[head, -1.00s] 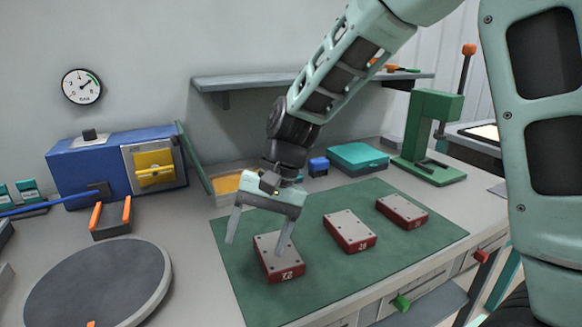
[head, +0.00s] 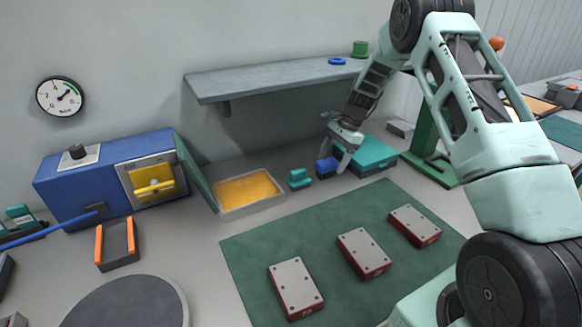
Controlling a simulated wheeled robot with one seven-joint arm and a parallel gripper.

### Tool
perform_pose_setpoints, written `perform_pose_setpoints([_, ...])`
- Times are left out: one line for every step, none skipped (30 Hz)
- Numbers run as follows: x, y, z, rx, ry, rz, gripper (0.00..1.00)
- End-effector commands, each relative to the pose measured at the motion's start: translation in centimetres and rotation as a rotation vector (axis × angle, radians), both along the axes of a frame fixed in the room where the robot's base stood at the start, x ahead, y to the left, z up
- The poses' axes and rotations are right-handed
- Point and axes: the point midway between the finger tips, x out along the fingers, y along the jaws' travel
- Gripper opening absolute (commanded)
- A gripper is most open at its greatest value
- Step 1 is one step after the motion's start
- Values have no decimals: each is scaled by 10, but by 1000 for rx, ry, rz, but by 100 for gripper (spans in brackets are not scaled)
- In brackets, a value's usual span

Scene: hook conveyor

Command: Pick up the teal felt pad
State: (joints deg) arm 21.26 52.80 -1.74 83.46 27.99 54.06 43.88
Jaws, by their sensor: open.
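A small teal piece (head: 299,180), which looks like the felt pad, sits on the bench between the yellow-lined tray and a small blue block (head: 326,168). It has a raised narrower top. My gripper (head: 333,160) is open and empty, fingers pointing down, to the right of the teal piece and above or around the blue block. I cannot tell whether a finger touches the blue block. The gripper is apart from the teal piece.
A larger teal box (head: 371,154) stands just right of my gripper. The yellow-lined tray (head: 250,192) is to the left. A grey shelf (head: 270,78) overhangs behind. Several red-sided plates lie on the green mat (head: 255,255) in front.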

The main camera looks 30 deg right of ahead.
Motion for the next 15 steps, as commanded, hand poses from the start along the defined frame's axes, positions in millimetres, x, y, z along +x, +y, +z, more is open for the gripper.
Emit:
perform_pose_setpoints([-2,-7,1,5,23,-27,73])
perform_pose_setpoints([-4,-10,-2,7,36,-41,73])
perform_pose_setpoints([-5,-13,-5,9,48,-56,73])
perform_pose_setpoints([-6,-15,-7,10,55,-65,73])
perform_pose_setpoints([-7,-16,-8,11,61,-71,73])
perform_pose_setpoints([-7,-15,-10,12,65,-77,73])
perform_pose_setpoints([-7,-13,-10,12,67,-79,73])
perform_pose_setpoints([-8,-10,-10,13,69,-80,73])
perform_pose_setpoints([-8,-4,-10,13,70,-79,73])
perform_pose_setpoints([-8,1,-10,13,69,-78,73])
perform_pose_setpoints([-8,7,-9,13,70,-76,73])
perform_pose_setpoints([-8,14,-9,13,70,-76,73])
perform_pose_setpoints([-8,20,-9,13,70,-76,73])
perform_pose_setpoints([-8,25,-9,13,70,-77,73])
perform_pose_setpoints([-8,32,-9,12,69,-78,73])
